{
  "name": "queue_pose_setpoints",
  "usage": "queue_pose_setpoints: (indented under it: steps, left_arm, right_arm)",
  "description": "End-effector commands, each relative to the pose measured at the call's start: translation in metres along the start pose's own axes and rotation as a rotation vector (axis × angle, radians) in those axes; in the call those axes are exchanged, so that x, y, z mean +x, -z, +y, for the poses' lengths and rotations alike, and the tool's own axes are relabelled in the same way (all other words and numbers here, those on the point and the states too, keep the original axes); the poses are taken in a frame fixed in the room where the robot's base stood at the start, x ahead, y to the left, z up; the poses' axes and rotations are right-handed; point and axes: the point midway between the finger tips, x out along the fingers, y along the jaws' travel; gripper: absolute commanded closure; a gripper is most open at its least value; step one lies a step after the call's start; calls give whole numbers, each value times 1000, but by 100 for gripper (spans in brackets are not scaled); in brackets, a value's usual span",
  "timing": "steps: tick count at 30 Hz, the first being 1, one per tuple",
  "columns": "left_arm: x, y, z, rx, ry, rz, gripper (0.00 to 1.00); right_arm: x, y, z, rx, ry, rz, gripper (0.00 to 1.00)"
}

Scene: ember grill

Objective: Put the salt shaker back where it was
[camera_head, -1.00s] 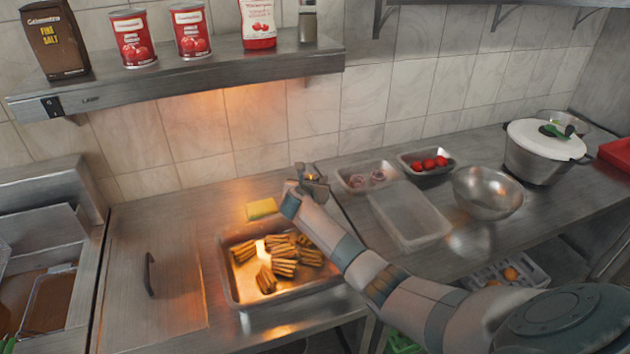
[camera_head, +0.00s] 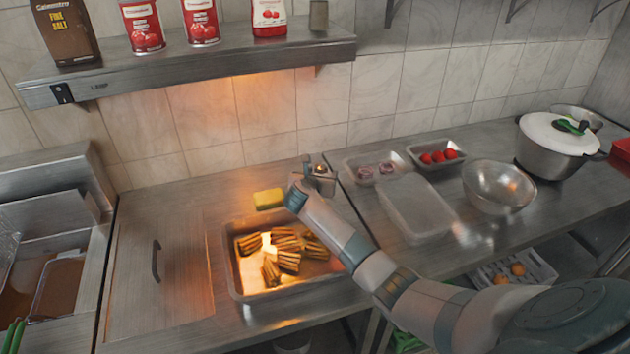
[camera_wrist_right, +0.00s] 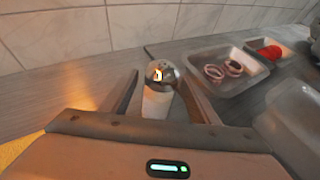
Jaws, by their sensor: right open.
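The salt shaker (camera_wrist_right: 159,90), pale with a shiny metal top, stands upright between the two fingers of my right gripper (camera_wrist_right: 165,98) in the right wrist view. The fingers are open, one on each side of it, with a visible gap. In the head view my right gripper (camera_head: 318,183) is over the counter behind the food tray, and only the shaker's top (camera_head: 320,169) shows there. The gripper hides most of the shaker's body and its base. My left gripper is out of view.
A wall shelf (camera_head: 200,68) above holds a salt box, cans and a bottle. A yellow sponge (camera_head: 268,198) and a metal tray (camera_head: 236,284) of grilled food lie left of the gripper. Onion (camera_head: 350,172) and tomato (camera_head: 420,164) containers and a bowl (camera_head: 498,187) stand right.

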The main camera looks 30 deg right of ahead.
Motion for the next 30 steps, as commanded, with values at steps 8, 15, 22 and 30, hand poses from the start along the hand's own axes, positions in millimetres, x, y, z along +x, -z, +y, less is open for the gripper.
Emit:
queue_pose_setpoints:
  steps: [8, 15, 22, 30]
  left_arm:
    - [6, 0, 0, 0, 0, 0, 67]
    - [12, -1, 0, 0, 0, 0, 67]
    - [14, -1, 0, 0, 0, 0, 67]
    - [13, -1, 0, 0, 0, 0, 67]
  right_arm:
    - [-42, -2, 1, 3, -4, -5, 45]
    - [-76, -4, 0, 4, -3, -7, 45]
    - [-92, -4, 0, 3, -2, -7, 45]
    - [-94, -5, 0, 3, -1, -6, 45]
